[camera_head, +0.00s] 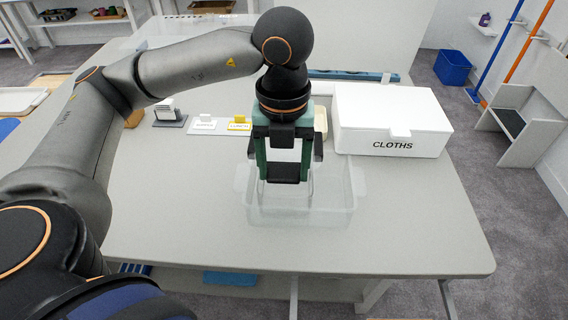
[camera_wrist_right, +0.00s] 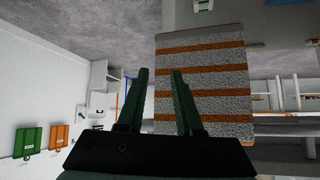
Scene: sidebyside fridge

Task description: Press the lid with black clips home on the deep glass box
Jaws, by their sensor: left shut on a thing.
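The deep glass box (camera_head: 335,213) stands on the grey table in the head view, clear and hard to make out against the tabletop. My left gripper (camera_head: 284,176) points down over the box, its green fingers around a dark piece. It is shut on what seems to be the lid with black clips; the lid's clear part cannot be told from the glass, so its seating is unclear. My right gripper (camera_wrist_right: 160,72) shows in the right wrist view, its fingers apart with nothing between them, away from the box.
A white box marked CLOTHS (camera_head: 390,120) stands right of the glass box. Small label cards (camera_head: 238,124) and a grey holder (camera_head: 170,117) stand behind and to the left. The table's front is clear. A striped panel (camera_wrist_right: 205,85) lies beyond the right gripper.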

